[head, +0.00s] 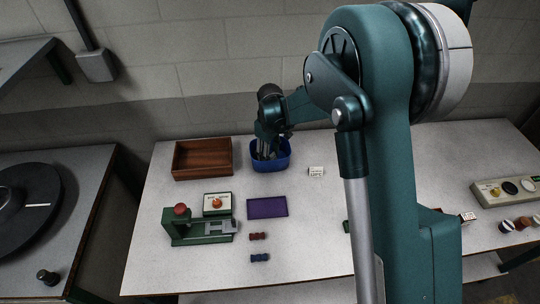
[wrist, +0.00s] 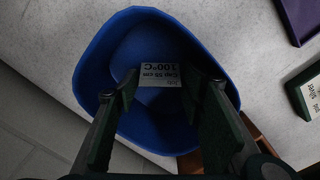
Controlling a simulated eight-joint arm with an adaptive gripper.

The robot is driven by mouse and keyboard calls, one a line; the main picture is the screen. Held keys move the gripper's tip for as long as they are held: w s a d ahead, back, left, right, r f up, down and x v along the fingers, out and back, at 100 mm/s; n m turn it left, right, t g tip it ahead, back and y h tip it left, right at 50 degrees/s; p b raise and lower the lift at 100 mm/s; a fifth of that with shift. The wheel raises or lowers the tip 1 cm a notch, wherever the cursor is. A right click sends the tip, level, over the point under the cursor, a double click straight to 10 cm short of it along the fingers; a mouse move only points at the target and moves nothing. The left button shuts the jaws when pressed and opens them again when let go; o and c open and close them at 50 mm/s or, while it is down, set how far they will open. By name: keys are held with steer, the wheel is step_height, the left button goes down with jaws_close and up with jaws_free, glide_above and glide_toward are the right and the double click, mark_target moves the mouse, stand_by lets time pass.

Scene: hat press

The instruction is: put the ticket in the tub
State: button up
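The blue tub (head: 284,160) stands at the back of the table; its rim and inside wall (wrist: 100,60) fill much of the wrist view. My gripper (head: 266,155) points down into the tub. In the wrist view the fingertips of my gripper (wrist: 161,84) sit either side of a small pale ticket (wrist: 160,75). The ticket is printed "Cap 58 cm 100°C" and shows upside down. Its two side edges meet the fingertips, so it appears held between them, inside the tub's outline. My gripper hides the ticket in the head view.
A wooden tray (head: 203,171) stands left of the tub, and a small white printed card (head: 316,171) lies right. A control panel (head: 505,190) is far right.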

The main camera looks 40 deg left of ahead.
mark_target(271, 155)
step_height(271, 155, up, 12)
steer(key=shift+p, duration=0.3)
stand_by(0.3)
steer(key=shift+r, duration=0.1)
stand_by(0.5)
stand_by(0.4)
